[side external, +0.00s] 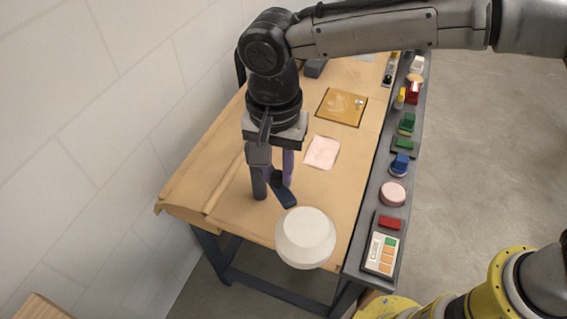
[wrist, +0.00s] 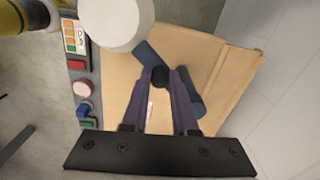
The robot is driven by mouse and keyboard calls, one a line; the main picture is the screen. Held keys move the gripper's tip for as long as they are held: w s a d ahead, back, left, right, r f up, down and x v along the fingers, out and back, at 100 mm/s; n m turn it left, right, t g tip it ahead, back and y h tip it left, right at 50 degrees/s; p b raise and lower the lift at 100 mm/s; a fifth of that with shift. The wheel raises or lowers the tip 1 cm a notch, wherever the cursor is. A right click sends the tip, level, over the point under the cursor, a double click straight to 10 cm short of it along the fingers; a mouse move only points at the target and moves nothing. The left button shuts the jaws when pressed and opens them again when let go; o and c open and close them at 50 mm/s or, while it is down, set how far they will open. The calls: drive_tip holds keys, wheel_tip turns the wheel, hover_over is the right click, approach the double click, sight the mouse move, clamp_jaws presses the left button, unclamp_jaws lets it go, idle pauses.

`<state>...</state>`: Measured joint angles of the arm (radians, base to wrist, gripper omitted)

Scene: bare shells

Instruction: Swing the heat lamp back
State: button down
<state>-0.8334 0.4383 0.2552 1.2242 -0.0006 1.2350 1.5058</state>
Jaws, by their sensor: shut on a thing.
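The heat lamp has a round white shade (side external: 305,238) and a dark blue arm (side external: 284,194). In the side external view the shade is at the near end of the wooden table, and the arm runs from it up and left towards my gripper. My gripper (side external: 274,188) points down over the table with its fingers closed on the lamp's arm. In the wrist view the fingertips (wrist: 160,77) meet at a dark piece on the arm (wrist: 149,54). The shade (wrist: 115,22) shows at the top. The exact grip point is partly hidden by the fingers.
A pink cloth (side external: 322,152) and an amber square plate (side external: 342,107) lie on the wooden table (side external: 200,178). A dark rail (side external: 358,243) along the right edge holds several coloured buttons and a keypad (side external: 381,253). A white wall is at left. Yellow machine parts (side external: 500,285) stand at lower right.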

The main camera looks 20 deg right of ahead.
drive_tip(key=shift+a+r, duration=0.15)
drive_tip(key=shift+a, duration=0.1)
idle(0.3)
drive_tip(key=c, duration=0.7)
unclamp_jaws()
wheel_tip(320, 180, up, 14)
drive_tip(key=shift+f, duration=0.15)
drive_tip(key=shift+w, duration=0.1)
